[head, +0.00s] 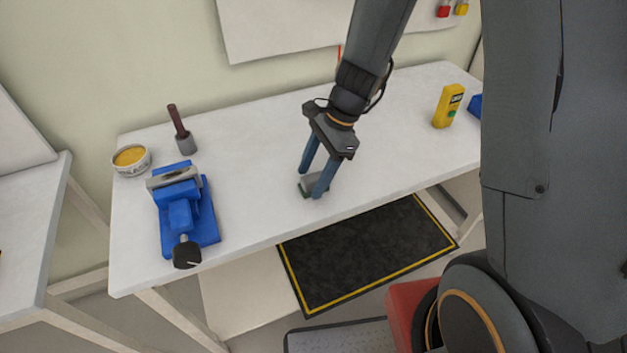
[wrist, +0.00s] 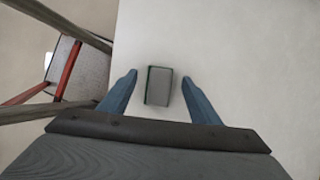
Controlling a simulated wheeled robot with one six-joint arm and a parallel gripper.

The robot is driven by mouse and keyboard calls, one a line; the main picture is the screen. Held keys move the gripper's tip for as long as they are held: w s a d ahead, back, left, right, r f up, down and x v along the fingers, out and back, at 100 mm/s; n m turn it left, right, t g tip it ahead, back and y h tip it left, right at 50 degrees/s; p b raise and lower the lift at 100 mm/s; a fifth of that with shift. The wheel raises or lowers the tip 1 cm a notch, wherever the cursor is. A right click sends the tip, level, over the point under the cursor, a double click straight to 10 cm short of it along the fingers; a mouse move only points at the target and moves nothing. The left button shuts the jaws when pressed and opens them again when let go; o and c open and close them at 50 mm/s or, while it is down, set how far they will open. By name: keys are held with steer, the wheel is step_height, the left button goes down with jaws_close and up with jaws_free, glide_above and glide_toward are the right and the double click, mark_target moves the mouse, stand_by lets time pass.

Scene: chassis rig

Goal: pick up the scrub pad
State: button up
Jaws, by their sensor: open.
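The scrub pad (wrist: 159,87) is a small grey block with a dark green edge, lying on the white workbench (head: 250,130). In the head view the pad (head: 308,187) is near the bench's front edge, partly hidden by the gripper fingers. My gripper (head: 310,180) points down at the pad, with its two blue fingers apart. In the wrist view my gripper (wrist: 159,75) is open, with one fingertip on each side of the pad and a gap on both sides. Nothing is held.
A blue vise (head: 182,212), a tub of yellow paste (head: 131,159) and a mallet-like tool (head: 182,132) stand at the left. A yellow device (head: 448,106) stands at the right. The bench around the pad is clear. A black mat (head: 365,255) lies on the floor.

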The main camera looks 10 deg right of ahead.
mark_target(311, 178)
steer(key=shift+s+a+f, duration=0.1)
steer(key=shift+a+f, duration=0.2)
steer(key=shift+f, duration=0.35)
steer(key=shift+c, duration=0.3)
steer(key=c, duration=1.1)
steer(key=shift+o, duration=0.2)
steer(key=shift+r+b, duration=0.45)
steer(key=shift+r, duration=4.55)
